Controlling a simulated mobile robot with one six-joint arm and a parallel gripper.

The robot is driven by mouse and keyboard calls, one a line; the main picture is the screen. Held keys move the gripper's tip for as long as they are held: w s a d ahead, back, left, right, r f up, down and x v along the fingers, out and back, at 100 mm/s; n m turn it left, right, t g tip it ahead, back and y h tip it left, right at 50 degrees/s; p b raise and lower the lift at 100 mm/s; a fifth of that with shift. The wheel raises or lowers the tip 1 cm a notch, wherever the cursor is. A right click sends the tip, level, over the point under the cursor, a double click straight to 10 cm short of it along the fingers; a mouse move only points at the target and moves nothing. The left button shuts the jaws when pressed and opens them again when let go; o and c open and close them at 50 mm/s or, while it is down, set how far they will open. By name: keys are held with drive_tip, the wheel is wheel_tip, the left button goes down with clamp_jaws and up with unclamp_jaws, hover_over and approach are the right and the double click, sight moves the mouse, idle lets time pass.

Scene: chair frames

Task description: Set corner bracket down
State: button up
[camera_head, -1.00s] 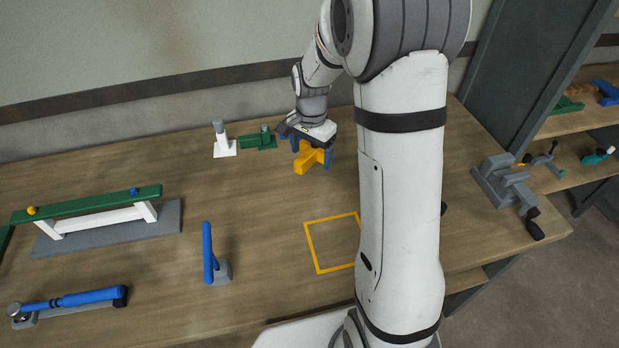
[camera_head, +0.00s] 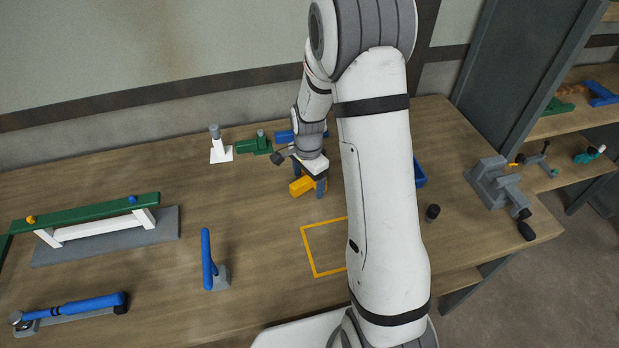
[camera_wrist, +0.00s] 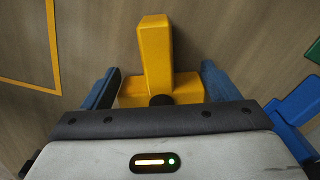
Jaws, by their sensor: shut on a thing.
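The corner bracket (camera_head: 300,187) is yellow-orange and shows below my gripper in the head view. In the wrist view the bracket (camera_wrist: 155,60) has one arm pointing away from my gripper and a wider part between the blue fingers. My gripper (camera_head: 315,187) is shut on the bracket; its fingers also show in the wrist view (camera_wrist: 160,88). Whether the bracket touches the table is not clear. A yellow outlined square (camera_head: 310,250) lies on the table nearer the front, partly hidden by my arm; its corner also shows in the wrist view (camera_wrist: 53,50).
Behind my gripper are a green bracket (camera_head: 254,145), a white bracket (camera_head: 220,155) and a blue piece (camera_head: 285,136). A blue upright clamp (camera_head: 207,255) stands left of the square.

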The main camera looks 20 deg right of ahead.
drive_tip(key=shift+f, duration=0.1)
drive_tip(key=shift+f, duration=0.2)
drive_tip(key=o, duration=1.1)
drive_tip(key=shift+c, duration=0.2)
drive_tip(key=shift+r, duration=0.15)
wheel_tip(320, 180, up, 11)
drive_tip(key=s+r+n+t, duration=0.1)
drive_tip(key=s+r+n, duration=0.4)
drive_tip(key=s, duration=0.6)
drive_tip(key=s+r+n+t, duration=0.1)
drive_tip(key=s+r+n, duration=0.5)
drive_tip(key=s+n, duration=0.2)
drive_tip(key=s, duration=0.2)
drive_tip(key=shift+s+a+n+t, duration=0.3)
drive_tip(key=shift+s+a+t, duration=0.05)
drive_tip(key=shift+s+t, duration=0.05)
